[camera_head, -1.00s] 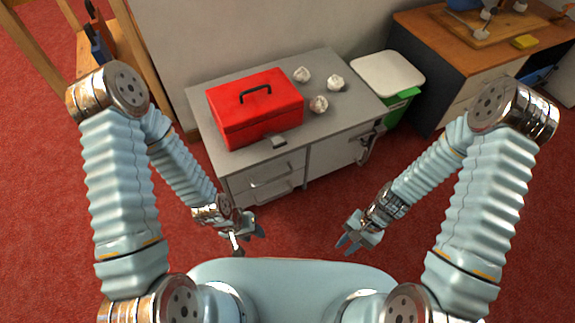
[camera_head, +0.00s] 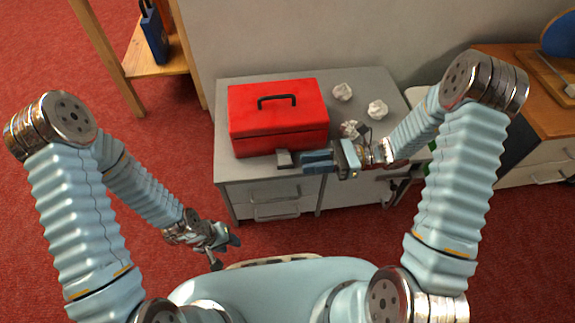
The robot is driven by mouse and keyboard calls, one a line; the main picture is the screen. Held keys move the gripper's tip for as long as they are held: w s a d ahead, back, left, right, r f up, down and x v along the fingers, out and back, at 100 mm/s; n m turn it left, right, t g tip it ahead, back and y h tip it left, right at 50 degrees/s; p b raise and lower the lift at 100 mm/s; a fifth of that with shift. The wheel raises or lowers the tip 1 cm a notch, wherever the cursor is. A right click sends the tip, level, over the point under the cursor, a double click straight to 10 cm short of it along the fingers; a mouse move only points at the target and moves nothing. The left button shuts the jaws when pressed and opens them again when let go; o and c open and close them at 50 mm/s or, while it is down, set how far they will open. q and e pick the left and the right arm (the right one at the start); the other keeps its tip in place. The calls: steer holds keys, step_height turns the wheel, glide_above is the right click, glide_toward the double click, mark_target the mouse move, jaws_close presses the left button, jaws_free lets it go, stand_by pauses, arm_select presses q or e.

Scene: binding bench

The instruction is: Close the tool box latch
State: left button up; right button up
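The red tool box (camera_head: 278,120) stands on the grey cabinet with its lid down and its black handle (camera_head: 277,99) on top. Its grey latch (camera_head: 284,158) sticks out from the front face near the lower right. My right gripper (camera_head: 314,161) is just right of the latch, its fingers pointing left towards it. A small gap seems to separate them, and nothing shows between the fingers. My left gripper (camera_head: 228,250) hangs low in front of the cabinet, away from the box. Its fingers are small and partly turned away.
Crumpled paper balls (camera_head: 377,109) lie on the cabinet top (camera_head: 372,80) right of the box, one partly behind my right gripper. Drawers with handles (camera_head: 276,210) are below. A wooden desk (camera_head: 530,112) stands at the right and a wooden rack (camera_head: 135,62) at the left.

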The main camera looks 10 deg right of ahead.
mark_target(288, 166)
steer(key=a, duration=0.6)
steer(key=shift+s+a, duration=0.1)
steer(key=shift+a, duration=0.05)
jaws_close()
